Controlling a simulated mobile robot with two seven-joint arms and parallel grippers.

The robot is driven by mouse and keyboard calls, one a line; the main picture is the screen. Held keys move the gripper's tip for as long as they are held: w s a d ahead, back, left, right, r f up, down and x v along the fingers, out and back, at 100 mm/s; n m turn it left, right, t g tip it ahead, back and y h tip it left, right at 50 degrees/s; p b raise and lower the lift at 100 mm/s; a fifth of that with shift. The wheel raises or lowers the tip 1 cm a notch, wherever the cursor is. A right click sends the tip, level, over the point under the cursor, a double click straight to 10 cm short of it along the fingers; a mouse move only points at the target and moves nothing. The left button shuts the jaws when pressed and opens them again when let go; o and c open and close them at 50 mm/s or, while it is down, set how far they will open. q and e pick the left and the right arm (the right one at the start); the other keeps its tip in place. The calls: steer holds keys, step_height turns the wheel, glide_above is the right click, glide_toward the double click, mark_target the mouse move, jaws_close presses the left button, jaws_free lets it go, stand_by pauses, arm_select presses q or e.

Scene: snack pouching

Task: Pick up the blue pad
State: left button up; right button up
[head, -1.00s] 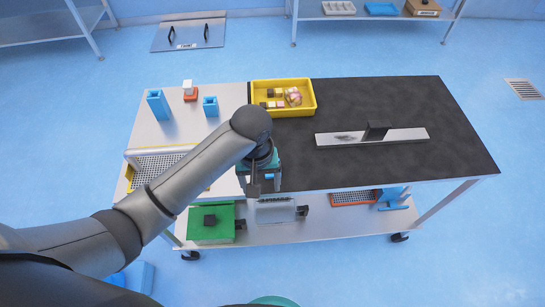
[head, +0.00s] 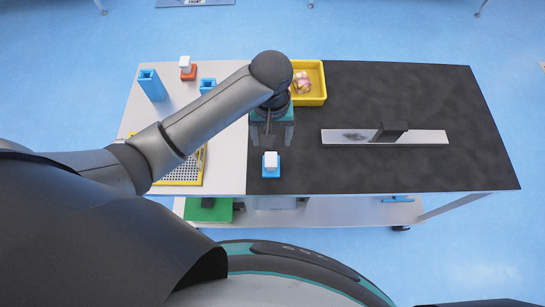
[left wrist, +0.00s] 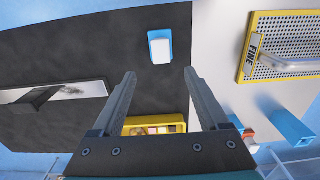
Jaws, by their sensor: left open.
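The blue pad (head: 277,161) is a small blue square with a white block on top. It lies on the black part of the table, near the front edge and beside the white section. In the left wrist view the pad (left wrist: 153,36) shows at the top, ahead of the fingertips. My left gripper (head: 271,140) is open and empty, pointing down on the far side of the pad and apart from it. Its two fingers (left wrist: 160,75) also show in the left wrist view, spread wide. My right gripper is not in view.
A yellow bin (head: 316,99) with snacks stands behind my gripper. A yellow-framed perforated tray (left wrist: 250,62), blue holders (head: 153,86) and a red pad with a white block (head: 187,71) are on the white section. A metal strip (head: 345,137) lies right on clear black surface.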

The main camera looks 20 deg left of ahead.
mark_target(271, 159)
arm_select(q)
step_height(271, 159, down, 7)
steer(key=shift+r+b, duration=0.15)
steer(key=shift+b, duration=0.4)
steer(key=shift+s+f+b, duration=0.2)
steer(key=shift+f+b, duration=0.3)
steer(key=shift+f, duration=2.45)
jaws_close()
